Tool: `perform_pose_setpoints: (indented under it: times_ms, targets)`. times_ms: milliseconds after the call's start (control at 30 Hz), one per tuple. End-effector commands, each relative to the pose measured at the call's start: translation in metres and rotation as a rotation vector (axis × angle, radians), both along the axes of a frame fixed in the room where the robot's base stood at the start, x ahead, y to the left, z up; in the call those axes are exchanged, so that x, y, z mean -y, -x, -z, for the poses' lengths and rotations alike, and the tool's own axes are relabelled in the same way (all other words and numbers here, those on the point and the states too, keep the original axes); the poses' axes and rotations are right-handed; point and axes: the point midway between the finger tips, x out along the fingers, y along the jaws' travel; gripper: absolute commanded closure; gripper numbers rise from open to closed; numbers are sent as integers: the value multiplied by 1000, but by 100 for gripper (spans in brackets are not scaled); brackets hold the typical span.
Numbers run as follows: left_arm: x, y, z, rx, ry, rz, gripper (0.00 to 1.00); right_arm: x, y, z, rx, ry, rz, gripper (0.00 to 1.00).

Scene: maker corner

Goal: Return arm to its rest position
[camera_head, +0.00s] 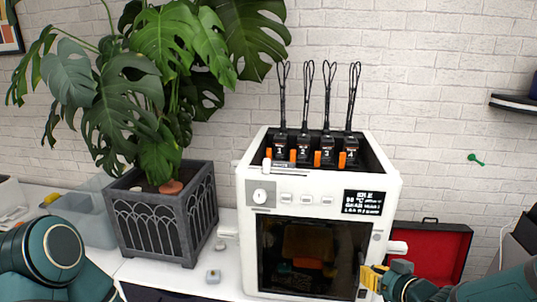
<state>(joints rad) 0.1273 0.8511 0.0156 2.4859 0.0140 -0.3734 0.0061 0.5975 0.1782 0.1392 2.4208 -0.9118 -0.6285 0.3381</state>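My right arm comes in from the lower right. Its gripper (370,279), with yellow and dark parts at the tip, is by the lower right front of the white machine (250,222). It overlaps the right edge of the machine's dark glass door (315,257) in the picture; I cannot tell whether it touches. The fingers are too small to show whether they are apart, and no held thing is clear. Of my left arm, only a teal rounded link shows at the lower left; its gripper is out of the picture.
A large leafy plant in a grey pot (168,227) stands left of the machine. A small light block (213,276) lies on the white table between them. An open red-lined case (440,248) is behind my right arm. A clear bin (88,218) stands at left.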

Motion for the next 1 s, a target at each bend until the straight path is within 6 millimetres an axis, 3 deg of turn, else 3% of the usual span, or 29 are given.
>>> perform_pose_setpoints:
  times_ms: [133,233,400,500,700,1000]
  targets:
    - [0,1,3,-2,0,2,53,-46,3,70,-187,-91,10,100]
    - [0,1,5,-3,1,2,53,-82,17,122,-351,-131,15,100]
    - [0,2,7,-5,1,4,53,-140,65,201,-641,-144,14,100]
    - [0,3,8,-7,2,5,53,-163,97,232,-782,-129,14,100]
    - [1,3,9,-7,2,6,53,-183,136,262,-935,-98,17,100]
    - [1,3,9,-7,2,6,53,-185,141,265,-954,-94,20,100]
